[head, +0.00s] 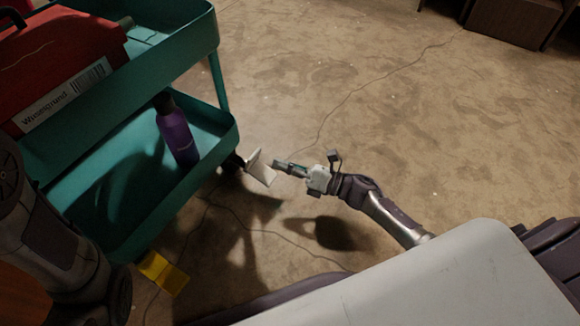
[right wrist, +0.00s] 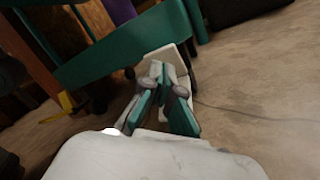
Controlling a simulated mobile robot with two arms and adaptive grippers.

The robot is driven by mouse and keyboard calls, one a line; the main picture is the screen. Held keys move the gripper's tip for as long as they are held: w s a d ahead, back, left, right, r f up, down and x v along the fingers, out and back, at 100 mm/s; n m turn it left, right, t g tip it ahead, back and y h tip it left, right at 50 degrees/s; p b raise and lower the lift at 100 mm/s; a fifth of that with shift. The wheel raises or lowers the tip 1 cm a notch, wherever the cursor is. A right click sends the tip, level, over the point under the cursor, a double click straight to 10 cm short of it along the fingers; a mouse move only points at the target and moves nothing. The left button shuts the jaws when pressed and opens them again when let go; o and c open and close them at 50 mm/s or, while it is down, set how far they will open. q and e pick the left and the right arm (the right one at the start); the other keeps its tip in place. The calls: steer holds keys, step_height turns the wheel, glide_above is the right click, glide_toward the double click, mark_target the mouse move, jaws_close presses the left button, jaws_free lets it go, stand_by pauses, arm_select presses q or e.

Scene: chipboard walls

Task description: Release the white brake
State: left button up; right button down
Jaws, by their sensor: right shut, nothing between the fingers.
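The white brake (head: 261,168) is a flat pale plate at a wheel under the near right corner of the teal cart (head: 150,205). It slants upward from the wheel. My right gripper (head: 277,165) is at the right of this plate, its closed fingertips close to the plate's face; I cannot tell if they touch. In the right wrist view the shut fingers (right wrist: 160,72) cover part of the white brake (right wrist: 180,54). Nothing is between the fingers. My left arm is at the left edge of the head view; its gripper does not show.
A yellow brake (head: 163,272) sits at another wheel of the cart, lower left. A purple bottle (head: 177,134) stands on the lower shelf, and a red case (head: 65,60) is on the top. The brown floor (head: 400,120) at the right is open.

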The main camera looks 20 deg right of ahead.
mark_target(256, 151)
steer(key=shift+w+a, duration=0.1)
stand_by(0.3)
steer(key=shift+w+a+r, duration=0.4)
steer(key=shift+w+a, duration=0.25)
steer(key=shift+w, duration=0.15)
steer(key=shift+w+a+r, duration=0.35)
steer(key=shift+w+a, duration=0.25)
steer(key=shift+w, duration=0.2)
steer(key=shift+w+a+r+p, duration=0.15)
steer(key=shift+r+p, duration=0.2)
steer(key=shift+p, duration=0.3)
steer(key=h+p, duration=0.1)
steer(key=p, duration=0.1)
steer(key=shift+w+a+r+g+p, duration=0.3)
steer(key=shift+w+r+g+p, duration=0.05)
steer(key=shift+w+g, duration=0.05)
steer(key=shift+w+a+p, duration=0.1)
steer(key=shift+w+p, duration=0.05)
steer(key=shift+p, duration=0.3)
steer(key=shift+f, duration=0.1)
